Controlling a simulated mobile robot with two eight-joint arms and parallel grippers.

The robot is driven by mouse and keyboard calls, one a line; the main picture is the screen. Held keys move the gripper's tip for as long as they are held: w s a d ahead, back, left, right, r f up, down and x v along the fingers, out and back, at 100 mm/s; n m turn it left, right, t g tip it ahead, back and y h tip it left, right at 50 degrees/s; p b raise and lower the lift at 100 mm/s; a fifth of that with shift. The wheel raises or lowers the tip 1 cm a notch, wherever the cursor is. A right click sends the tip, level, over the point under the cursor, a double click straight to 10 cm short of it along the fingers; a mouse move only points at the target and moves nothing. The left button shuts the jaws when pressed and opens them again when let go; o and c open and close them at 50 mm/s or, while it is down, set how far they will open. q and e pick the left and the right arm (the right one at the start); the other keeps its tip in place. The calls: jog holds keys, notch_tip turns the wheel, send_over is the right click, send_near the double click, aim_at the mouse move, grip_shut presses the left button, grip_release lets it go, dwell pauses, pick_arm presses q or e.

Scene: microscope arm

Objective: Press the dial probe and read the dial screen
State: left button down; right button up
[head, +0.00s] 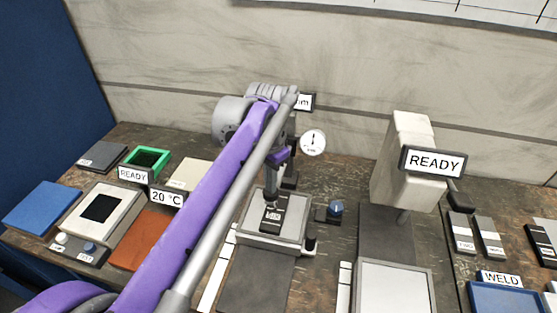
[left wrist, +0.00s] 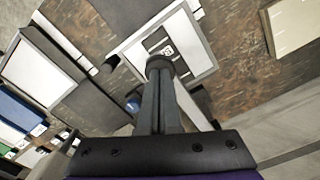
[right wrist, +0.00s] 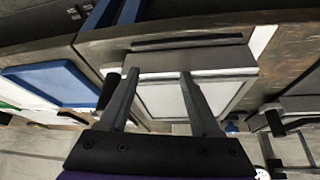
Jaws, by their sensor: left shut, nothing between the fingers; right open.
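The round white dial (head: 313,142) with a dark needle stands upright at the back middle, just right of my left arm. A small screen (head: 306,101) behind it is mostly hidden by my arm; only an "m" shows. My left gripper (head: 271,195) is shut and empty, pointing down over a pale plate (head: 246,226) with dark labelled blocks (head: 270,216). In the left wrist view the shut fingers (left wrist: 160,72) end at a dark round piece (left wrist: 160,62); I cannot tell whether they touch it. My right gripper (right wrist: 157,78) is open and empty above a pale framed panel (right wrist: 165,96).
A beige machine (head: 402,165) with a READY sign (head: 433,162) stands right of the dial. A blue knob (head: 336,208) sits beside the plate. Left are a green-rimmed tray (head: 130,158), blue pad (head: 42,206) and orange pad (head: 138,240).

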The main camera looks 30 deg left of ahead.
dwell(0.6)
pick_arm(q)
jog(key=shift+r+p, duration=1.8)
jog(key=shift+r, duration=1.05)
jog(key=shift+w, duration=0.1)
pick_arm(e)
jog(key=r, duration=0.1)
jog(key=w+r, duration=0.1)
jog(key=r, duration=0.2)
jog(key=shift+w+r, duration=0.3)
jog(key=shift+w, duration=0.05)
pick_arm(q)
jog(key=shift+f, duration=0.1)
jog(key=shift+r, duration=0.25)
notch_tip(320, 180, up, 10)
jog(key=shift+r+p, duration=0.2)
jog(key=shift+p, duration=0.25)
pick_arm(e)
jog(key=shift+w+r+t, duration=0.3)
jog(key=shift+r, duration=0.4)
pick_arm(q)
jog(key=shift+f, duration=0.1)
